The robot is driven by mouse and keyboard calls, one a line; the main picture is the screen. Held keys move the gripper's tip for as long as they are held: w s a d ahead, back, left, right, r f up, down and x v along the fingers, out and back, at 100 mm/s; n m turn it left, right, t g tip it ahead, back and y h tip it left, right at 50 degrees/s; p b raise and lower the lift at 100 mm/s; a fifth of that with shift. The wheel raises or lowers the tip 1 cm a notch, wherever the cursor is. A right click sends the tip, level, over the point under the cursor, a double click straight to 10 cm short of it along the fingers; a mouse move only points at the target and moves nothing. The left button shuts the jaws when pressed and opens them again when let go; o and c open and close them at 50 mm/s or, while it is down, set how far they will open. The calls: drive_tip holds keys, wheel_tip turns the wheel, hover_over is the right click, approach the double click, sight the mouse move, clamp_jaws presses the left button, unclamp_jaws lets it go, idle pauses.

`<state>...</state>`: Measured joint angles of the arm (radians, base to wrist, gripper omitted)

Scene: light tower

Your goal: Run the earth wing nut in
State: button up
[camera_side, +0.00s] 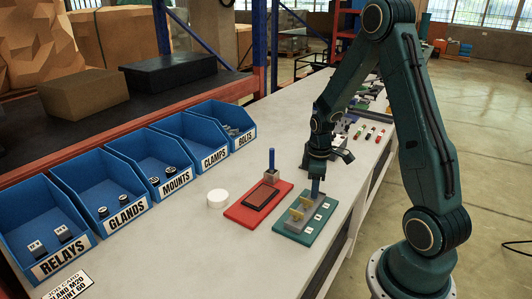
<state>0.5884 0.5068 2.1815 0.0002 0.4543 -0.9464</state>
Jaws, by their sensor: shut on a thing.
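My gripper (317,174) points down over the far end of the teal board (290,229). It is shut on a blue upright piece (316,188), whose lower end meets or hides part of the grey block (304,210) on that board. I cannot tell whether this piece is the earth wing nut or a tool on it. Small yellow parts (297,213) stand on the near part of the block, and white labels (309,230) lie along the board's right side. The fingertips are too small to make out clearly.
A red board (240,216) with a dark plate and a blue post (271,160) lies left of the teal board. A white round piece (217,198) sits beside it. Blue bins (122,227) line the left side. Small parts lie behind my gripper.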

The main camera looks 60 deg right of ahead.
drive_tip(key=m, duration=0.4)
drive_tip(key=shift+r+m, duration=0.1)
drive_tip(key=shift+m, duration=0.3)
drive_tip(key=m, duration=1)
drive_tip(key=shift+w, duration=0.1)
drive_tip(key=m, duration=0.4)
drive_tip(key=shift+m, duration=0.3)
drive_tip(key=m, duration=1.3)
drive_tip(key=shift+m, duration=2.2)
